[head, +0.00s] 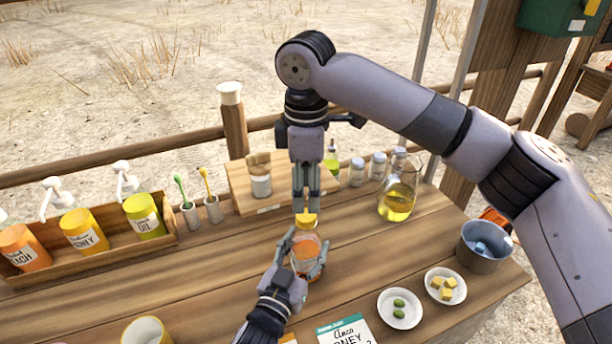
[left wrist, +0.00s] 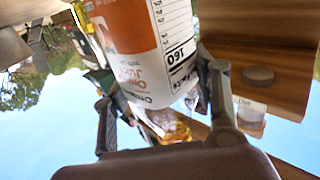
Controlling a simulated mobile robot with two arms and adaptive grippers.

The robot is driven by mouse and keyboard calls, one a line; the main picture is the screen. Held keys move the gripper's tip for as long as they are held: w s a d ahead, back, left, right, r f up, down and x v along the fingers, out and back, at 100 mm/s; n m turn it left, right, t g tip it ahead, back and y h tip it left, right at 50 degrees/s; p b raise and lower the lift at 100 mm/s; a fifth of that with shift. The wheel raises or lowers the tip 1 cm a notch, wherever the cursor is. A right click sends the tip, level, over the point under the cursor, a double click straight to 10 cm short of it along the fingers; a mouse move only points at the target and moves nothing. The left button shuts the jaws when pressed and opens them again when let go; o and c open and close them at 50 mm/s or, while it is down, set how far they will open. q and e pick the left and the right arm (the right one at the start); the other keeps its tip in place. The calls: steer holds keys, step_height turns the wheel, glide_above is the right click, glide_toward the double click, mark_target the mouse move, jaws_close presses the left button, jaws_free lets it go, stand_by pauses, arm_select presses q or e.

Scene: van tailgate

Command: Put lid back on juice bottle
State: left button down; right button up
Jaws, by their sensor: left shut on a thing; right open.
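The juice bottle (head: 304,247), clear with orange contents, stands upright near the middle of the table. My left gripper (head: 306,260) is shut around its body. In the left wrist view the bottle's orange and white label (left wrist: 145,45) fills the space between the fingers (left wrist: 163,110). The yellow-orange lid (head: 306,219) is at the top of the bottle; whether it is fully seated I cannot tell. My right gripper (head: 306,208) points straight down just above the bottle, its open fingertips around or right beside the lid.
A wooden rack (head: 95,258) with pump bottles is at the left. A wooden board (head: 241,187) with a jar is behind. A glass flask (head: 398,203), small plates (head: 400,322) and a metal bucket (head: 484,262) stand at the right. Bare planks lie right of the bottle.

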mark_target(306, 215)
step_height(306, 215, down, 6)
steer(key=shift+r, duration=0.1)
stand_by(0.4)
jaws_close()
stand_by(0.4)
steer(key=shift+o, duration=0.7)
jaws_free()
steer(key=shift+r, duration=0.1)
